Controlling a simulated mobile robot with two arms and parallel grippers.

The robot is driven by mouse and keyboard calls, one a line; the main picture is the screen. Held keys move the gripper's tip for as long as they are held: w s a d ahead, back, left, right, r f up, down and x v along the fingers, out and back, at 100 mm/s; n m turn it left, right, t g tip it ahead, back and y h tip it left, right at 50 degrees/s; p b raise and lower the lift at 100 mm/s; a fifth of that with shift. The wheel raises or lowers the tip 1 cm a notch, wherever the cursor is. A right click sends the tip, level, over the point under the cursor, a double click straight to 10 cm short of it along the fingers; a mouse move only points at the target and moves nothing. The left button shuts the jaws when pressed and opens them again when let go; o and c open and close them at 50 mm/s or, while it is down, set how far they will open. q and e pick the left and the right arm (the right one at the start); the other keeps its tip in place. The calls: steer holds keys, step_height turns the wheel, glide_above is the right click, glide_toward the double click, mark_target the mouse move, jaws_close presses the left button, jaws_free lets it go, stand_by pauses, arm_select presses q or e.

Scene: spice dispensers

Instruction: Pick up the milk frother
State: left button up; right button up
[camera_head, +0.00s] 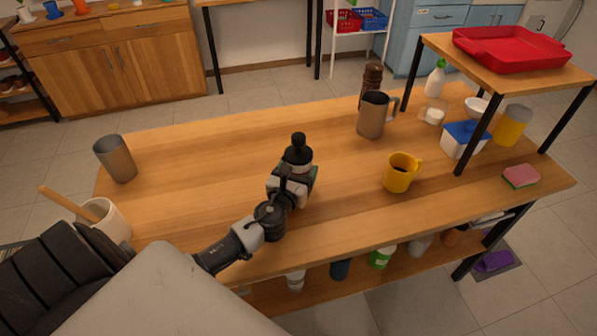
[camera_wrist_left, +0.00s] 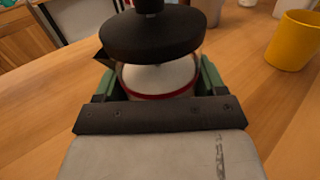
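The milk frother (camera_head: 298,157) has a black lid with a knob on top and a clear body with a red band. It is upright over the middle of the wooden table. In the left wrist view the frother (camera_wrist_left: 158,78) shows from above, with its lid hiding much of the body. My left gripper (camera_head: 293,178) is at it, with green-padded fingers on both sides of the body. The pads look very close to it, but I cannot tell whether they press on it. The frother's base is hidden behind the gripper. My right gripper is not in view.
A yellow mug (camera_head: 399,174) and a metal pitcher (camera_head: 371,117) stand to the right, a brown grinder (camera_head: 370,82) behind. A metal cup (camera_head: 117,159) and a cream pot (camera_head: 106,222) are left. A raised shelf (camera_head: 500,76) carries a red tray (camera_head: 512,47). The table's middle-left is clear.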

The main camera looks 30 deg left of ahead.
arm_select(q)
steer(key=c, duration=0.4)
steer(key=shift+o, duration=0.2)
steer(key=shift+r, duration=0.15)
